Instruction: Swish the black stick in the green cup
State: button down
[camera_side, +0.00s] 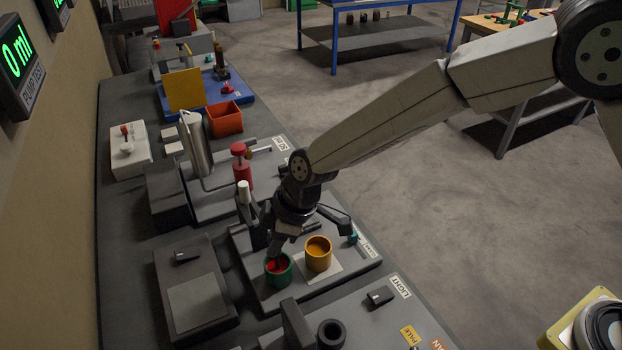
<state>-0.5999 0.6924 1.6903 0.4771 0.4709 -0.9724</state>
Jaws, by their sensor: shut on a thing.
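The green cup (279,279) stands on a grey tray in the lower middle of the side view, with red contents showing inside. A yellow-orange cup (318,262) stands beside it to the right on a white square. My gripper (278,246) points down just above the green cup. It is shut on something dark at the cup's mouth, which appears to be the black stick. The stick is hard to tell from the dark fingers, and its lower end is hidden.
The grey tray (341,270) holds both cups. A red-topped device (242,170) and a metal cylinder (195,143) stand behind to the left. A dark flat unit (193,293) lies left. A black ring-shaped holder (331,334) stands in front. An orange bin (224,119) is farther back.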

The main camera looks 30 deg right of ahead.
jog(key=shift+w+d, duration=0.2)
jog(key=shift+w, duration=0.2)
jog(key=shift+a, duration=0.45)
dwell(0.5)
jog(key=shift+s+a, duration=0.2)
jog(key=shift+s, duration=0.15)
jog(key=shift+s+d, duration=0.2)
jog(key=shift+s, duration=0.25)
dwell(0.5)
jog(key=shift+d, duration=0.45)
jog(key=shift+w+d, duration=0.25)
jog(key=shift+w, duration=0.15)
dwell(0.5)
jog(key=shift+w+a, duration=0.25)
jog(key=shift+w, duration=0.15)
jog(key=shift+a, duration=0.45)
dwell(0.6)
jog(key=shift+s+a, duration=0.2)
jog(key=shift+s, duration=0.2)
